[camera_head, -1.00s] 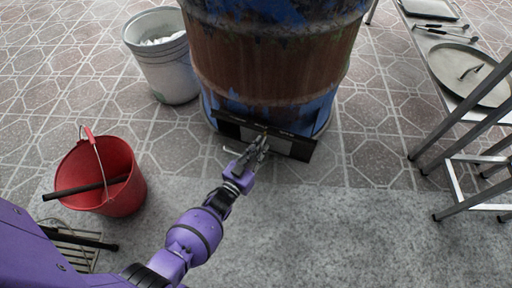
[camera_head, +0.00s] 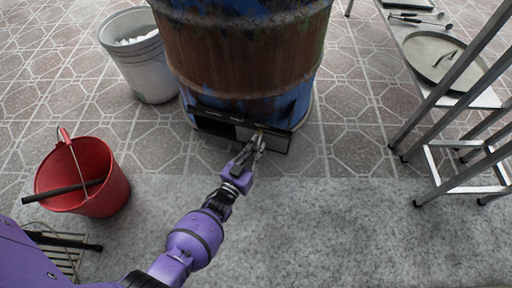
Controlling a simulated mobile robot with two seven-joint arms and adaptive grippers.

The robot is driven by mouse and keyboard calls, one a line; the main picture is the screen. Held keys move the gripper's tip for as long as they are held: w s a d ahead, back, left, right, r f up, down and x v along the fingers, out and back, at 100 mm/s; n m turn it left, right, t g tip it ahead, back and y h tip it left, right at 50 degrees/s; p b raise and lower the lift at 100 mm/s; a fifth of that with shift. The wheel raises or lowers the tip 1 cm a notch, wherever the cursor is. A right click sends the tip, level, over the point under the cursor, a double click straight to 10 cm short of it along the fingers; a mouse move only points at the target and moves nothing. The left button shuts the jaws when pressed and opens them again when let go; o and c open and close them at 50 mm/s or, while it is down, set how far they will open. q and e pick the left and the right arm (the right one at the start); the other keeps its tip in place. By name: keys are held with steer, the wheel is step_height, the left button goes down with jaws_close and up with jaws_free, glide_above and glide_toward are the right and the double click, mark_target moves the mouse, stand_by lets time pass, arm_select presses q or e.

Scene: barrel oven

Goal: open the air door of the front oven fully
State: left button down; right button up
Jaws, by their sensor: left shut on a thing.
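The front oven is a rusty blue and brown barrel (camera_head: 245,55) at the top middle. A low black frame with the air door (camera_head: 243,133) is set at its foot, facing me. My left gripper (camera_head: 257,137) is at the right half of this frame, shut on a small part of the air door, likely its handle. The fingers hide the part they hold and some of the door. How far the door stands open is hard to tell. My right gripper is not in view.
A white bucket (camera_head: 143,62) stands left of the barrel. A red bucket (camera_head: 100,192) with a dark rod is at the left. A metal table (camera_head: 487,97) with a round tray (camera_head: 443,60) stands at the right. The floor before the oven is clear.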

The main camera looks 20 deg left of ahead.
arm_select(q)
steer(key=shift+s+d+f, duration=0.1)
steer(key=shift+s+d, duration=0.05)
steer(key=shift+d, duration=0.4)
steer(key=c, duration=1.8)
jaws_free()
steer(key=shift+d, duration=0.1)
steer(key=shift+c, duration=0.2)
steer(key=shift+a, duration=0.2)
steer(key=v, duration=1.1)
steer(key=shift+s, duration=0.35)
steer(key=shift+a, duration=0.15)
